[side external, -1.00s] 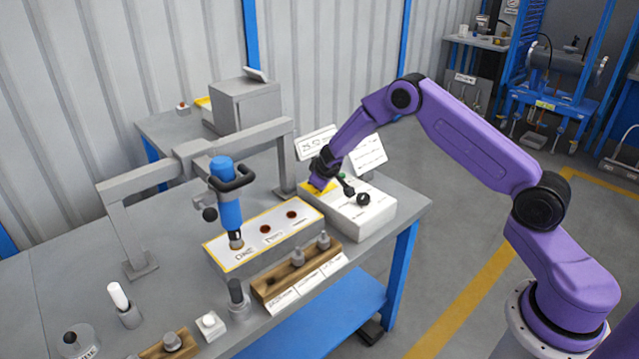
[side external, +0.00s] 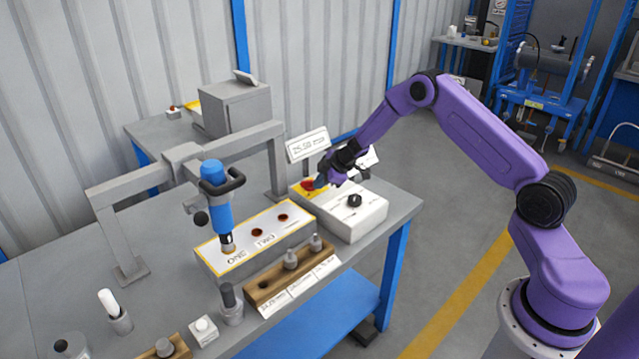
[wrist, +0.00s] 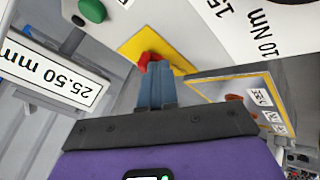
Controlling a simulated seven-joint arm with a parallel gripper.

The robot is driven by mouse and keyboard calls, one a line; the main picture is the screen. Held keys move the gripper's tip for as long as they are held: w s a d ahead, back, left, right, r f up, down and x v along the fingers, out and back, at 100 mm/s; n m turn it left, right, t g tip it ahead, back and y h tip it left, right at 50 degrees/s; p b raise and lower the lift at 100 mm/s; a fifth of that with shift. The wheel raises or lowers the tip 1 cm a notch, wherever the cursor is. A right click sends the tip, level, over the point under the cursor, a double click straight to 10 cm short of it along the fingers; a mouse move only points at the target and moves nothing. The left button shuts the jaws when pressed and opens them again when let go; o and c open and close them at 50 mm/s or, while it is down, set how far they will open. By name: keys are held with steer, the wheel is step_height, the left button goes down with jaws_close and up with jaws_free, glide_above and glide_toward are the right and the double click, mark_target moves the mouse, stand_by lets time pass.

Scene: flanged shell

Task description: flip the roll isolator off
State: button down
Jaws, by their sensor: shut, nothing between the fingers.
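The roll isolator is a small red lever or handle (wrist: 149,61) on a yellow plate (wrist: 130,48) on top of a white control box (side external: 352,222). In the side view the red part (side external: 308,184) shows at the box's back left corner, with the yellow plate around it. My gripper (wrist: 155,68) is shut and empty. Its blue-grey fingertips are right beside the red part and hide some of it. I cannot tell whether they touch. In the side view my gripper (side external: 320,181) is low over the plate, just right of the red part.
A black knob (side external: 354,200) sits on the same box, with a green button (wrist: 92,10) in the wrist view. A "25.50 mm" display (wrist: 50,72) stands close behind. Left are a blue tool (side external: 222,205) on a gantry, a panel (side external: 254,240) and a wooden rack (side external: 272,283).

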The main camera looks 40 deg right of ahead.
steer(key=shift+d, duration=0.25)
steer(key=shift+w+d+n+g+y, duration=0.2)
steer(key=shift+n+y, duration=0.25)
steer(key=shift+n, duration=0.3)
steer(key=shift+d+n+g+y, duration=0.1)
steer(key=shift+d+n+y, duration=0.15)
steer(key=shift+n+y, duration=0.35)
steer(key=shift+w, duration=0.1)
